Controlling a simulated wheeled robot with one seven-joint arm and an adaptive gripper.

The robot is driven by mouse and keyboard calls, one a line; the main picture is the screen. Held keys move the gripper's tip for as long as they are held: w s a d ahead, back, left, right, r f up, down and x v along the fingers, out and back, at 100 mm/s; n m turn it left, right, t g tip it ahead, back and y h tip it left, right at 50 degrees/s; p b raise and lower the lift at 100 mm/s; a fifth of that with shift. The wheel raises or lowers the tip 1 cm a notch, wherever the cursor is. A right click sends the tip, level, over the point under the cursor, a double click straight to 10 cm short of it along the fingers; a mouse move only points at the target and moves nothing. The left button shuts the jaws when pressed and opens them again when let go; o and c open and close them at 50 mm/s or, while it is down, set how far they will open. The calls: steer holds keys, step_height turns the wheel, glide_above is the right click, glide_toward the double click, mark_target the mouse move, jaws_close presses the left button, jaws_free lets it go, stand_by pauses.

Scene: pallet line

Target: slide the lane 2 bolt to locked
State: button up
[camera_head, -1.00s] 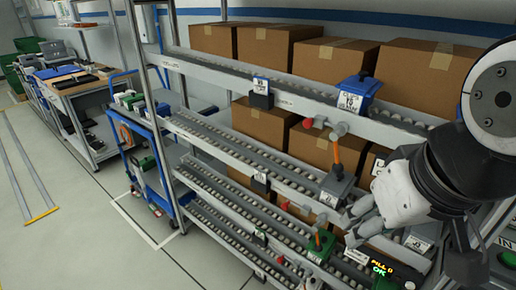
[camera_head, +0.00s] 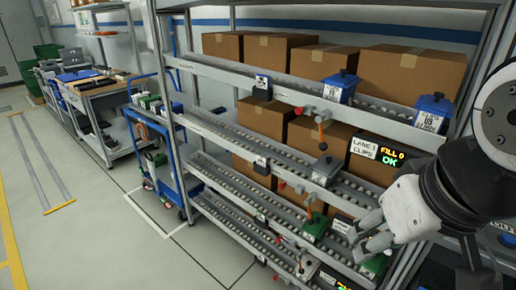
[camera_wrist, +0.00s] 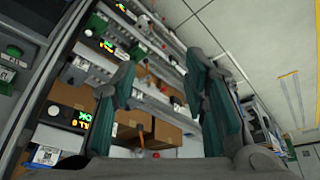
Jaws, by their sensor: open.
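The rack of sloped roller lanes (camera_head: 232,132) fills the middle of the head view. An orange lever with a grey knob and a red knob (camera_head: 301,111) sits on the second rail from the top. A smaller orange lever (camera_head: 309,206) sits one level lower, by a green bin (camera_head: 315,227). I cannot make out a lane 2 label, nor which part is the lane 2 bolt or its position. My gripper (camera_head: 368,238) is in front of the rack's lower right, apart from both levers. In the wrist view its dark green fingers (camera_wrist: 165,105) are spread and empty.
Cardboard boxes (camera_head: 320,60) and blue bins (camera_head: 340,86) stand on the upper lanes. A lit sign (camera_head: 378,160) reads lane 1 clips, fill 0, OK. A blue cart (camera_head: 176,165) stands left of the rack.

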steer(key=w+d+f+n+g+h+b, duration=0.2)
steer(key=w+f+n+b, duration=0.2)
steer(key=w+f, duration=0.25)
steer(key=w+d+f+n+g+h+b, duration=0.2)
steer(key=w+f+n+h+b, duration=0.15)
steer(key=w+f, duration=0.35)
steer(key=n+t+h+b, duration=0.7)
steer(key=n+t+b, duration=0.55)
steer(key=n, duration=0.75)
glide_toward(281, 188)
steer(key=shift+m, duration=0.25)
steer(key=b+x, duration=0.3)
steer(key=x, duration=0.6)
steer(key=shift+w+r, duration=0.1)
steer(key=shift+w, duration=0.05)
steer(key=shift+c, duration=0.6)
jaws_close()
